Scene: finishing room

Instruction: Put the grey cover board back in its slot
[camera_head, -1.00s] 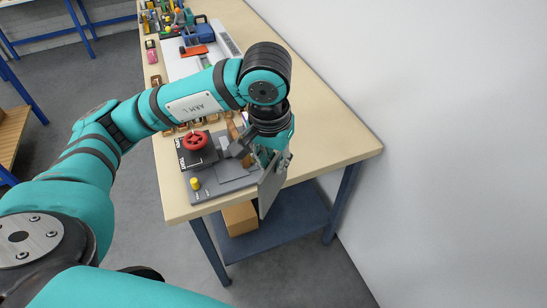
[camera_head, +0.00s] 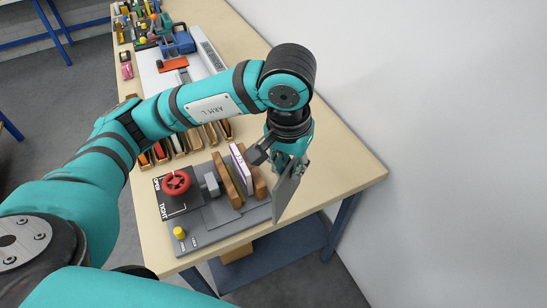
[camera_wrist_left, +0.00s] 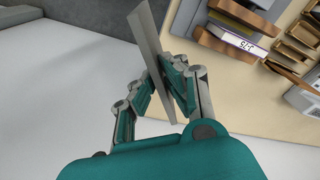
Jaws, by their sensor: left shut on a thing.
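My left gripper (camera_head: 290,166) is shut on the grey cover board (camera_head: 287,193) near its upper part. The board hangs nearly upright, slightly tilted, at the right end of the grey press (camera_head: 211,219). I cannot tell whether it touches the press. In the left wrist view, the board (camera_wrist_left: 147,38) is pinched between the fingers of the gripper (camera_wrist_left: 160,84). The press holds brown boards (camera_head: 228,187) around a white, purple-edged book block (camera_head: 241,168), which shows lettering in the wrist view (camera_wrist_left: 230,42). The cover board's slot is not clearly visible. My right gripper is not in view.
A red handwheel (camera_head: 177,182) with OPEN and TIGHT markings and a yellow knob (camera_head: 179,233) are on the press. Wooden holders (camera_head: 193,139) stand behind it on the workbench (camera_head: 345,165). A white wall (camera_head: 440,130) rises on the right.

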